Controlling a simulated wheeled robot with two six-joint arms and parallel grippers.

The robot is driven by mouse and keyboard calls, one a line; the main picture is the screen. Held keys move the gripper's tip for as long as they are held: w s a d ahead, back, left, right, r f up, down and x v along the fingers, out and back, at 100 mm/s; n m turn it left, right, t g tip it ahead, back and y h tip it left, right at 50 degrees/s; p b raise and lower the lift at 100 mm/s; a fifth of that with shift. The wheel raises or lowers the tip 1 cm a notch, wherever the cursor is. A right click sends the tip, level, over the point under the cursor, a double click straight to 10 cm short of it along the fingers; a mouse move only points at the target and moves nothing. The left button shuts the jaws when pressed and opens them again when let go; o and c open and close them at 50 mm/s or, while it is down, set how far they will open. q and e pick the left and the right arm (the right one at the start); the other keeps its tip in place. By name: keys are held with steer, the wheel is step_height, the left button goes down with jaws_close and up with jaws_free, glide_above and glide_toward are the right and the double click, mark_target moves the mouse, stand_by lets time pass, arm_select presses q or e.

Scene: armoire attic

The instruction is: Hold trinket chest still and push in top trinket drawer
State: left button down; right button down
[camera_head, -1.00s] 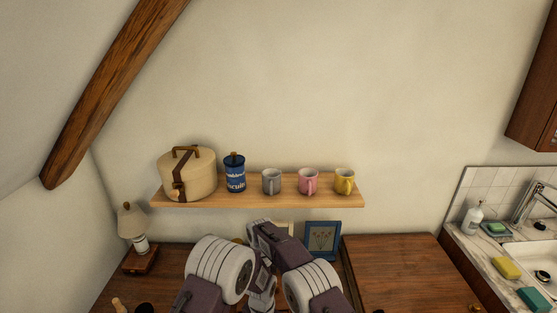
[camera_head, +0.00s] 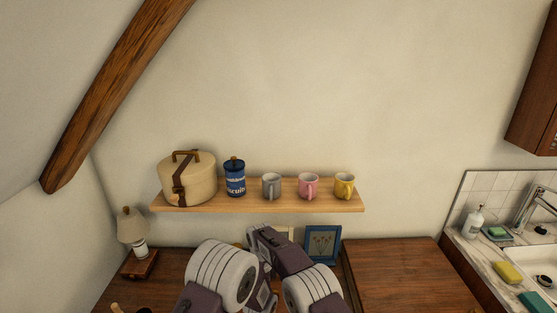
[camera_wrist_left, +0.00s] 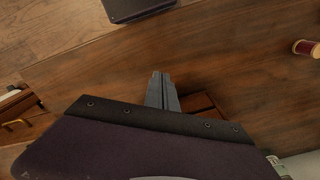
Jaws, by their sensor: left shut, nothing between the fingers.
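My left gripper (camera_wrist_left: 162,90) shows in the left wrist view with its grey fingers together and nothing between them. Just beyond and right of the fingers is a reddish-brown wooden piece (camera_wrist_left: 204,106), mostly hidden by the gripper body. It may be part of the trinket chest, but I cannot tell, nor whether the fingers touch it. The trinket chest and its top drawer cannot be made out in the head view, where my arms cover the middle of the dresser top (camera_head: 165,292). My right arm is in the head view, but its fingertips are hidden.
A wall shelf (camera_head: 300,205) holds a round case (camera_head: 200,178), a blue tin (camera_head: 235,178) and several mugs. A lamp (camera_head: 131,228) and a blue picture frame (camera_head: 322,245) stand at the back. A thread spool (camera_wrist_left: 305,48) lies at right in the wrist view.

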steer(key=c, duration=1.4)
jaws_free()
arm_select(q)
step_height(320, 180, up, 8)
arm_select(e)
steer(key=shift+o, duration=0.2)
